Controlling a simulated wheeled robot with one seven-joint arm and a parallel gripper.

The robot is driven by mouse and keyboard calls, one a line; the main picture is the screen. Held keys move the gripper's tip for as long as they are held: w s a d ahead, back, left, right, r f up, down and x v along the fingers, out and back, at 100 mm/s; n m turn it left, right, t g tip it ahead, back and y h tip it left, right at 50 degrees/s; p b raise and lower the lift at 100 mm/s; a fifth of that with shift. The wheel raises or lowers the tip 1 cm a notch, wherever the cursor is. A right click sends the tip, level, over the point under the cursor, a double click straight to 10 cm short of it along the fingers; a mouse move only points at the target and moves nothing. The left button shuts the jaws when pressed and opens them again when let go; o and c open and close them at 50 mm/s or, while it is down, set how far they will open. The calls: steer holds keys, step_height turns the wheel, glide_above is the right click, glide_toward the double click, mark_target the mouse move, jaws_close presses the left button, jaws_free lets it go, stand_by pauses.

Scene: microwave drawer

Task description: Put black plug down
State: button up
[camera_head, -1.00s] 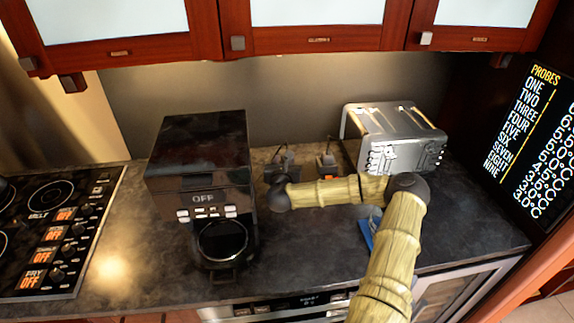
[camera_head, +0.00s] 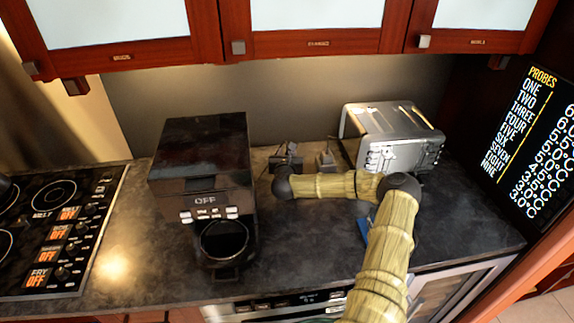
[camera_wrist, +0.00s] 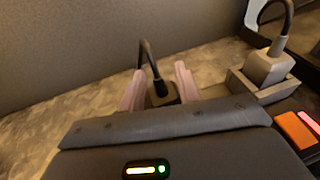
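The black plug (camera_wrist: 164,95), with a dark cable rising from its top, sits between the two pinkish fingers of my gripper (camera_wrist: 160,78) in the wrist view. The fingers lie close along both its sides and look closed on it. Its lower part is hidden by the dark body in front, so I cannot tell whether it touches the counter (camera_wrist: 75,112). In the head view, the plug area (camera_head: 288,157) is small and dark at the back of the counter, left of the toaster, and the fingers cannot be made out.
Another plug (camera_wrist: 268,67) with a cable stands in a grey socket holder (camera_wrist: 262,92) to the right, near an orange switch (camera_wrist: 296,130). A black coffee machine (camera_head: 203,150) stands left, a silver toaster (camera_head: 393,135) right. Behind is the wall (camera_head: 290,100); cabinets (camera_head: 315,42) hang above.

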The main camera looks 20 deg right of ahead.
steer(key=shift+c, duration=0.4)
jaws_close()
step_height(320, 180, up, 10)
steer(key=shift+r+b, duration=0.1)
steer(key=shift+b, duration=0.95)
